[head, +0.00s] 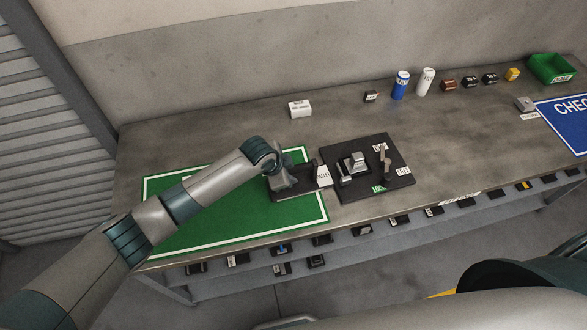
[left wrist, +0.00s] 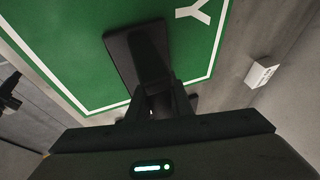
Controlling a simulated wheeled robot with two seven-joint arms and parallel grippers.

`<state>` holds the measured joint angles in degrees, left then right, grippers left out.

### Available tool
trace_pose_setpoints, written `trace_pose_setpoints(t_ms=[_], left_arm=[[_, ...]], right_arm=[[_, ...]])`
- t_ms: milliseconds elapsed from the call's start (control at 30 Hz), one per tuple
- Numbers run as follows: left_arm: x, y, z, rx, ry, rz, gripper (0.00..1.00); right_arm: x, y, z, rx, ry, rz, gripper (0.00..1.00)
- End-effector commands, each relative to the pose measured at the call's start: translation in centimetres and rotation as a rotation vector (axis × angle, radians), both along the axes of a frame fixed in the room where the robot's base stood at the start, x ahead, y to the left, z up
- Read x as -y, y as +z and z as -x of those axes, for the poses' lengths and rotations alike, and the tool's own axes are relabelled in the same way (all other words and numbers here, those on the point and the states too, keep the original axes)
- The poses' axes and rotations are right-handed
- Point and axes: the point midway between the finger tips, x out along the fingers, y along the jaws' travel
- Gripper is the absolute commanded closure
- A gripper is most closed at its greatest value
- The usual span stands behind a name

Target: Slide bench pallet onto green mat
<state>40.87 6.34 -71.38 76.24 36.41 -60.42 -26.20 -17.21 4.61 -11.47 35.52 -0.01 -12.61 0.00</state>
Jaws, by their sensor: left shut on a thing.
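The bench pallet is a small dark plate (head: 292,192) with a white label at its right end. It lies over the right edge of the green mat (head: 240,215), mostly on the green. In the left wrist view the dark plate (left wrist: 133,52) lies on the mat (left wrist: 65,40), its near end by the white border. My left gripper (head: 284,180) is low over the pallet; in the left wrist view (left wrist: 160,100) its fingers are shut at the plate's near end. The exact grip point is hidden. My right gripper is not in view.
A black board (head: 345,192) with metal parts and labels stands just right of the pallet. A white box (head: 299,109), blue can (head: 400,85), white can (head: 425,81), green bin (head: 551,68) and blue mat (head: 565,125) are farther off. The mat's left part is clear.

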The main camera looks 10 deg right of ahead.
Motion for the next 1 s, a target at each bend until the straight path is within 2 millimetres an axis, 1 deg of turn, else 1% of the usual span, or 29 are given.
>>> trace_pose_setpoints(t_ms=[333, 467, 1000], left_arm=[[0.0, 0.0, 0.0, 0.0, 0.0, 0.0, 1.0], [-0.4, 0.1, 0.0, 0.0, 0.001, -0.001, 1.0], [-4.7, 0.1, 0.0, -0.001, 0.003, -0.002, 1.0]], right_arm=[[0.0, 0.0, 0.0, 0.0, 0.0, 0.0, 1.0], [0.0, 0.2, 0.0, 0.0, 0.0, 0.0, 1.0], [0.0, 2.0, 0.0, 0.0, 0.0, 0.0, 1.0]])
